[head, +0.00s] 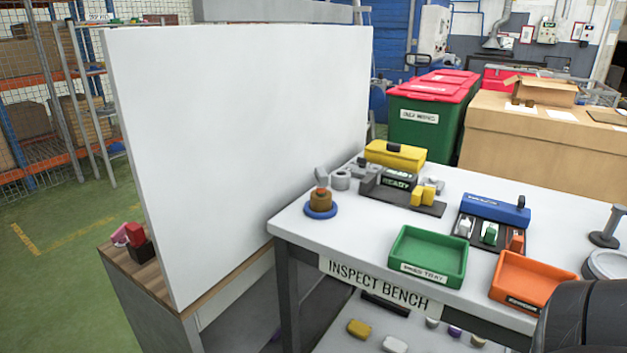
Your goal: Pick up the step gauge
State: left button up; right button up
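I cannot single out the step gauge with certainty. A small dark grey stepped shape (368,184) stands on the white inspect bench (365,232), just left of a block with a READY display (396,179); it may be the gauge or part of a fixture. Two yellow blocks (423,196) sit on a dark plate to the right of the display. Neither gripper is in view. A dark rounded part, which looks like one of my arm links, covers the bottom right corner and hides part of the bench.
A green tray (430,258) and an orange tray (530,283) lie at the bench front. A blue case (496,209), a yellow case (394,156) and a brown part on a blue ring (320,204) stand behind. A tall white panel (240,140) blocks the left.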

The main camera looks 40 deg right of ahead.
aim_at(323, 178)
jog(key=z, duration=1.35)
jog(key=j, duration=0.9)
jog(key=i+z, duration=0.05)
